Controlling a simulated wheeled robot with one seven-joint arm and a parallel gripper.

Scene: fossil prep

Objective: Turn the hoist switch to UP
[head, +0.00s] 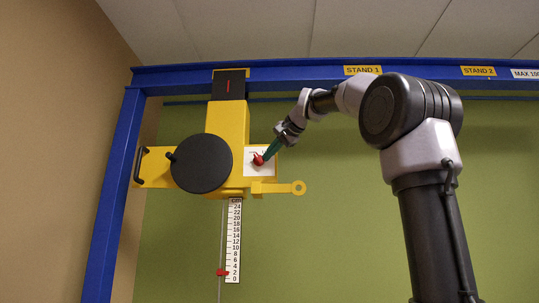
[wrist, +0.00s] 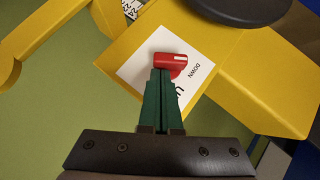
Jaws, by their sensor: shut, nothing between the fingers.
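The hoist switch is a red knob (head: 258,160) on a white label plate (head: 249,169) on the yellow hoist body. In the wrist view the red knob (wrist: 176,61) shows a short pale mark on its bar. The white plate (wrist: 205,55) carries the word DOWN to the right of the knob; another label is partly hidden by the fingers. My gripper (head: 266,154) comes in from the right, at the knob. In the wrist view my gripper's green fingers (wrist: 163,73) are together, with tips overlapping the knob's lower edge; I cannot tell whether they touch it.
A black round disc (head: 202,163) with a small handle is left of the switch. A yellow hook arm (head: 282,188) sticks out below it. A scale (head: 234,240) with a red pointer (head: 222,272) hangs beneath. A blue beam (head: 300,75) runs above.

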